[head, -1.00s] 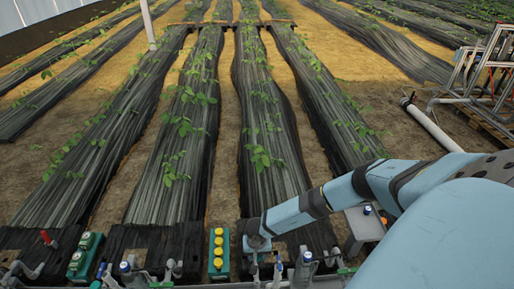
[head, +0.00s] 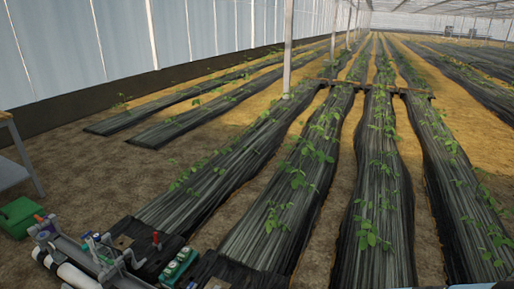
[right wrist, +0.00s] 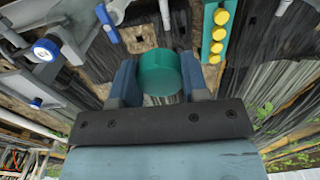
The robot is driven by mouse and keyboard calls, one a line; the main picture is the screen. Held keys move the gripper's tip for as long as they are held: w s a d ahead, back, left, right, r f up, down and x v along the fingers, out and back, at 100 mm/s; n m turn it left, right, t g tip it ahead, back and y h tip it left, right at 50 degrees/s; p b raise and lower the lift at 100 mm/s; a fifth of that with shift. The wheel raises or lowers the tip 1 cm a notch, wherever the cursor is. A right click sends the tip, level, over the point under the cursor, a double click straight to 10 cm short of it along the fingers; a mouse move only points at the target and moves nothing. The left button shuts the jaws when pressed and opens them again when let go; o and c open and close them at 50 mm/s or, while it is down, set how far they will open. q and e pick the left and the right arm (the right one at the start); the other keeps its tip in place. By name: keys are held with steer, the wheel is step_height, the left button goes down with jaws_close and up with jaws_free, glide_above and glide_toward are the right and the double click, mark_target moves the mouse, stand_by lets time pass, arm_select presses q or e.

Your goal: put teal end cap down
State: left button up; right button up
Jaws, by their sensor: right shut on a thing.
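The teal end cap (right wrist: 160,72) is a short round cylinder in the right wrist view. My right gripper (right wrist: 160,80) is shut on it, with one dark finger on each side. The cap's round face is toward the camera, and its far side is hidden. In the head view neither the cap nor either gripper shows. My left gripper is in neither current view.
A teal block with yellow round knobs (right wrist: 216,32) and blue-handled valves (right wrist: 46,48) lie beyond the gripper. In the head view, skid pipework (head: 95,262), a green crate (head: 20,217) and a grey table (head: 14,172) are at lower left. Plant rows (head: 300,180) stretch beyond.

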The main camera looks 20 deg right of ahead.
steer(key=w+a+r+n, duration=0.2)
steer(key=w+a+r, duration=0.2)
steer(key=r, duration=0.5)
steer(key=w+a+r+n, duration=0.1)
steer(key=w+a+r, duration=0.3)
steer(key=r, duration=0.6)
steer(key=w+a+r+n, duration=0.2)
steer(key=w+a+r, duration=0.25)
steer(key=r, duration=0.45)
arm_select(q)
step_height(320, 180, up, 17)
steer(key=s+a+p, duration=0.1)
steer(key=a+p, duration=0.1)
steer(key=p, duration=2.5)
steer(key=shift+s+g+y, duration=0.3)
steer(key=shift+g+y, duration=0.1)
arm_select(e)
steer(key=s+a+r+n, duration=0.1)
steer(key=s+r, duration=0.2)
steer(key=r, duration=0.9)
steer(key=s+r+n, duration=0.1)
steer(key=s+r, duration=0.3)
steer(key=r, duration=0.8)
steer(key=s+a+r+n, duration=0.1)
steer(key=s+r, duration=0.2)
steer(key=r, duration=0.9)
steer(key=shift+s+a+r, duration=0.3)
